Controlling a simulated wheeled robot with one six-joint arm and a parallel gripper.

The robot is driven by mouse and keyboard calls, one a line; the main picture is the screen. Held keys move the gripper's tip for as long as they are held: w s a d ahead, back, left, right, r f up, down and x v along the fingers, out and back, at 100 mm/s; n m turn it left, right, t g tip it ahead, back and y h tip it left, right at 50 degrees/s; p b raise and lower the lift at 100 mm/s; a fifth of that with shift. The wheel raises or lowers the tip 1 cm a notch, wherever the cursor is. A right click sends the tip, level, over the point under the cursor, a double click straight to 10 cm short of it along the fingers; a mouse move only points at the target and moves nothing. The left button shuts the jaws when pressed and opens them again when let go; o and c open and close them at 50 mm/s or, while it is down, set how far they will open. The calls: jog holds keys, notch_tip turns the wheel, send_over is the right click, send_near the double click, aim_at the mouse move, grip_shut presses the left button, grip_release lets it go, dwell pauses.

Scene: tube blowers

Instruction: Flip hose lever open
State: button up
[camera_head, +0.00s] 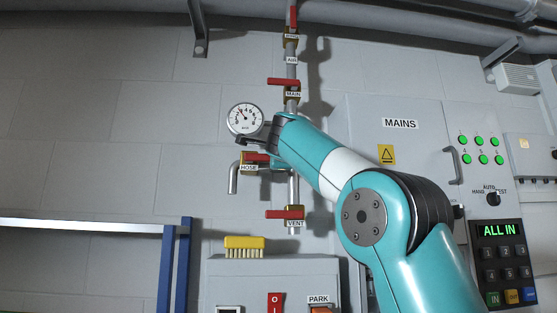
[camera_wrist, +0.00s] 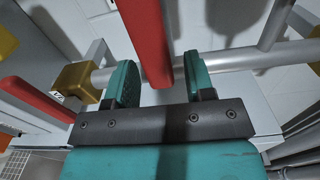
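The hose lever (camera_head: 257,158) is a short red handle above the HOSE label, on the brass valve of the side outlet, lying roughly level. My gripper (camera_head: 278,163) is at the right end of this lever, partly hidden by my wrist. In the wrist view its two teal fingers (camera_wrist: 161,82) are open and apart. A long red lever (camera_wrist: 148,40) runs between them, nearer the left finger; it appears to be the hose lever. I cannot tell whether either finger touches it.
The main lever (camera_head: 284,82) is above and the vent lever (camera_head: 285,214) below on the same pipe. A pressure gauge (camera_head: 245,119) is close by my wrist. Another red lever (camera_wrist: 35,98) and a brass valve (camera_wrist: 82,80) are left of the fingers in the wrist view.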

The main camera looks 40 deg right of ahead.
jog(key=b+v, duration=0.3)
jog(key=v, duration=1.4)
jog(key=shift+a, duration=0.2)
jog(key=shift+s, duration=0.15)
